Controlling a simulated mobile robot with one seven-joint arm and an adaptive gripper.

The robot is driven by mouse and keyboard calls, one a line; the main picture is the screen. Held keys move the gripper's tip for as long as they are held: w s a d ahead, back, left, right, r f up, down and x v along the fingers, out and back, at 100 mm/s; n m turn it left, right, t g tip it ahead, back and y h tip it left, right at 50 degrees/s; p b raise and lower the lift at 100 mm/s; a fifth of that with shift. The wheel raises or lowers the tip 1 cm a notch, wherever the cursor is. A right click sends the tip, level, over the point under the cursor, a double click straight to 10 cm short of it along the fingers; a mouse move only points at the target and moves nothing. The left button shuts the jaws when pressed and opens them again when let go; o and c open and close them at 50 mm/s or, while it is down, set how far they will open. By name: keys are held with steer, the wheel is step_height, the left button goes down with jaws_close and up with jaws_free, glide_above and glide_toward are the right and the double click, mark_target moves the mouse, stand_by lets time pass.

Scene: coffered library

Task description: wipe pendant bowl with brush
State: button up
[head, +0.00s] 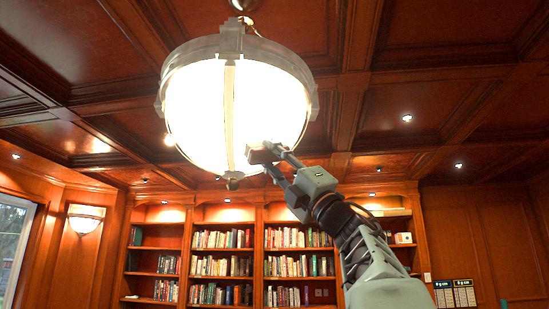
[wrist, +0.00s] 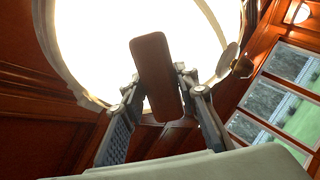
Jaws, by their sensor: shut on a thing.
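The pendant bowl (head: 200,115) is a large, brightly glowing white bowl in a grey metal frame, hanging from the coffered ceiling in the head view. It also fills the top of the wrist view (wrist: 95,45). My gripper (head: 270,158) is raised at the bowl's lower right side. It is shut on the brush (wrist: 155,70), a brown, rounded block held between the fingertips. The brush overlaps the bowl in both views; I cannot tell whether it touches the glass. The brush's face toward the bowl is hidden.
A metal finial (head: 232,184) hangs below the bowl. Bookshelves (head: 230,265) line the back wall, with a wall sconce (head: 86,217) at the left. A window (wrist: 275,100) shows at the right of the wrist view. The air right of the bowl is clear.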

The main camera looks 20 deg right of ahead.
steer(key=shift+s+f+b, duration=0.1)
steer(key=shift+f+b, duration=0.1)
steer(key=shift+b, duration=0.1)
steer(key=b+v, duration=0.3)
steer(key=v, duration=0.1)
steer(key=shift+d+f+b, duration=0.1)
steer(key=shift+b, duration=0.25)
steer(key=shift+s+d+f+b, duration=0.2)
steer(key=shift+s+f+b, duration=0.25)
steer(key=shift+b, duration=0.1)
steer(key=shift+r, duration=0.1)
steer(key=b+v, duration=0.2)
steer(key=v, duration=0.1)
